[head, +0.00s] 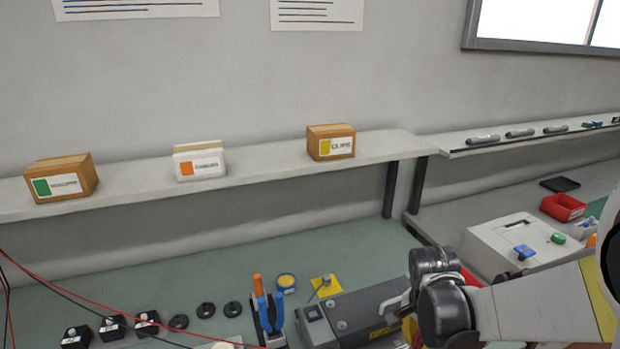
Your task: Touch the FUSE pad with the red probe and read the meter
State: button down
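A thin red wire (75,291) and a black wire run from the left edge down across the bench toward the bottom of the head view. The red probe itself cannot be made out. No FUSE pad or meter can be identified; the lower bench is cut off by the frame. My arm comes in from the right, and my gripper (408,318) is low in the picture, over the right end of a dark grey device (352,311). Its fingers are partly hidden and cut off, so I cannot tell whether it is open or holds anything.
Small black boxes (113,328) and black discs (179,321) lie at the left. A holder with blue-handled pliers (271,312) stands mid-bench. A white machine (513,247) and red bin (563,207) stand right. A shelf (250,176) with boxes runs above.

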jog(key=w+a+n, duration=0.1)
jog(key=n, duration=0.2)
jog(key=w+a+f+n, duration=0.1)
jog(key=n, duration=0.2)
jog(key=w+a+n+y, duration=0.1)
jog(key=a+n, duration=0.1)
jog(key=n, duration=0.1)
jog(key=shift+a+f+t, duration=0.1)
jog(key=shift+f+t, duration=0.1)
jog(key=shift+t, duration=0.2)
jog(key=shift+w+a+f+n, duration=0.15)
jog(key=shift+a+n, duration=0.3)
jog(key=shift+n, duration=0.65)
jog(key=shift+a, duration=0.1)
